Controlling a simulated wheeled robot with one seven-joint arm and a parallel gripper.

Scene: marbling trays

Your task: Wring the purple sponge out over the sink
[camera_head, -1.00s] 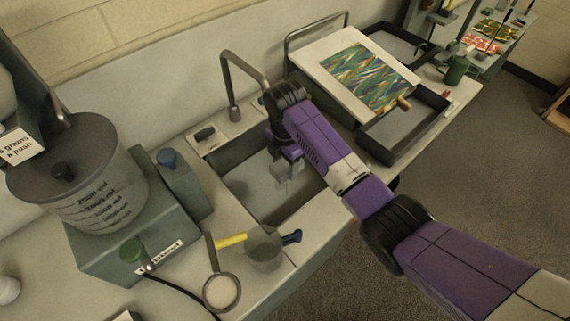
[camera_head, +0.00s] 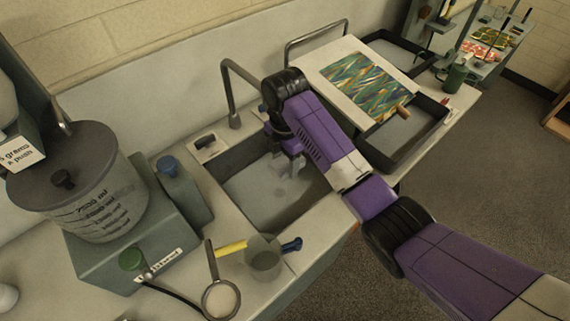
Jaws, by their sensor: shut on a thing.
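My gripper (camera_head: 285,169) points down into the sink (camera_head: 235,203), over its basin and below the rim, near the far right part. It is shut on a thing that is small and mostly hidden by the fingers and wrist. I take this to be the purple sponge, as no purple sponge shows elsewhere, but its colour and shape cannot be made out. The grey basin floor looks bare around the gripper. The curved tap (camera_head: 229,92) stands behind the sink, left of my wrist.
A grey measuring tub (camera_head: 95,190) on a green base stands left of the sink. A cup (camera_head: 265,259), a yellow-handled tool (camera_head: 231,247) and a round strainer (camera_head: 221,299) lie near the front edge. A marbled print (camera_head: 362,85) on a board and dark trays (camera_head: 440,125) are at right.

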